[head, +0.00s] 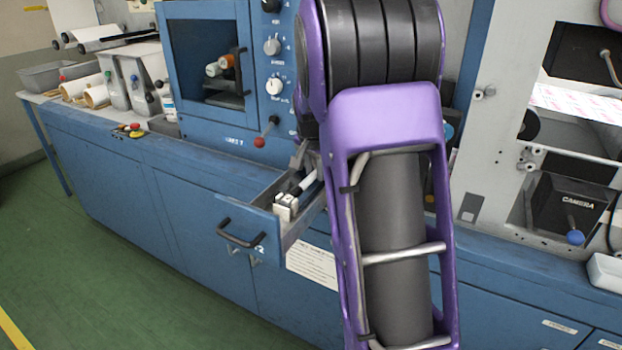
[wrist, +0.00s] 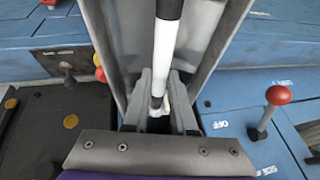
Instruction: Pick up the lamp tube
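The lamp tube is white with black bands. In the head view the tube (head: 309,181) lies in the pulled-out drawer (head: 262,203), partly hidden by my arm. In the wrist view the tube (wrist: 163,48) runs from the top edge down between the two fingers of my gripper (wrist: 161,82). A finger stands on each side of it, close to its surface. I cannot tell whether the fingers touch it. In the head view my gripper (head: 301,157) is low at the drawer, mostly hidden behind my arm.
Small white blocks (head: 286,206) sit at the drawer's front end, behind its black handle (head: 240,238). A red-tipped lever (head: 266,133) rises from the blue panel close to the drawer; its red knob (wrist: 279,95) shows in the wrist view. The green floor before the cabinet is clear.

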